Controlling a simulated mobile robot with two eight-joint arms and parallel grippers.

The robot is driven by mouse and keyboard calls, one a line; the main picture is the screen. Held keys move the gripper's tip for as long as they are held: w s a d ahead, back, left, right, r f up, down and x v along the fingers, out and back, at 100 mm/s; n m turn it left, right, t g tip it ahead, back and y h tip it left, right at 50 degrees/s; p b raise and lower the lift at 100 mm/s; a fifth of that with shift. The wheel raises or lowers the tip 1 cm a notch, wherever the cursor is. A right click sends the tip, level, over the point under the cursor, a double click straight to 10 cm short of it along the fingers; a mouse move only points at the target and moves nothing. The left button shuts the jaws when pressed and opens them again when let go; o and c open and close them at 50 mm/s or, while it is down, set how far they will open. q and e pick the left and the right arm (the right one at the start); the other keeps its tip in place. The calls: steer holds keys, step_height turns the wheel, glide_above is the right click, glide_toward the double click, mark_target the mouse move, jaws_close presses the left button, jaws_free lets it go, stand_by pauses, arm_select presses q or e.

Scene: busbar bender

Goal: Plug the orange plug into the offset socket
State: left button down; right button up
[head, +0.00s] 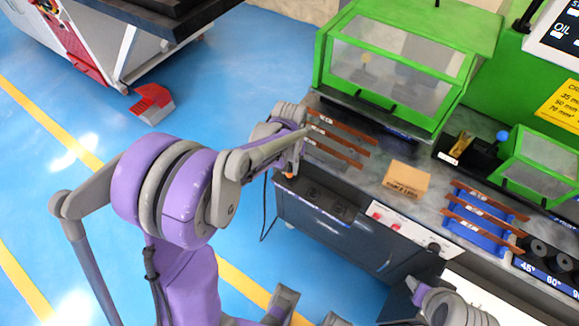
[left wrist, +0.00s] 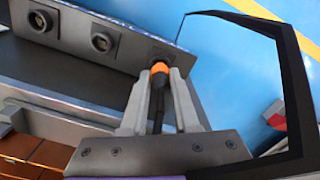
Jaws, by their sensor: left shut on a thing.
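The orange plug (left wrist: 159,68) is between the fingers of my left gripper (left wrist: 159,82) in the left wrist view. My left gripper is shut on it. Its front meets the rightmost position on the dark socket panel (left wrist: 75,35). I cannot tell how deep it sits, as the socket there is hidden behind it. Two more round sockets, a middle one (left wrist: 102,42) and a left one (left wrist: 41,20), are empty. In the head view the plug (head: 290,175) shows as a small orange spot below my left gripper (head: 292,165), at the left end of the bench front.
A black cable (left wrist: 285,60) arches at the right of the wrist view. Copper bars (head: 345,145) lie on the bench beside my gripper.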

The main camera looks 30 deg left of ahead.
arm_select(q)
steer(key=shift+f+b, duration=0.8)
steer(key=shift+f, duration=0.3)
steer(key=c, duration=0.6)
jaws_free()
steer(key=shift+r, duration=0.1)
step_height(320, 180, up, 11)
steer(key=shift+f+p, duration=0.15)
steer(key=shift+p, duration=0.6)
steer(key=s+d+r+m+t+p, duration=0.1)
steer(key=s+d+r+p, duration=0.1)
steer(key=s, duration=0.3)
steer(key=s+d+r+m+t+p, duration=0.2)
steer(key=s, duration=0.3)
steer(key=s+d+r+m+t+p, duration=0.1)
steer(key=s+d+r+t+p, duration=0.1)
steer(key=s, duration=0.3)
steer(key=shift+s+d+r, duration=0.25)
steer(key=shift+d+r, duration=0.05)
steer(key=shift+d, duration=0.1)
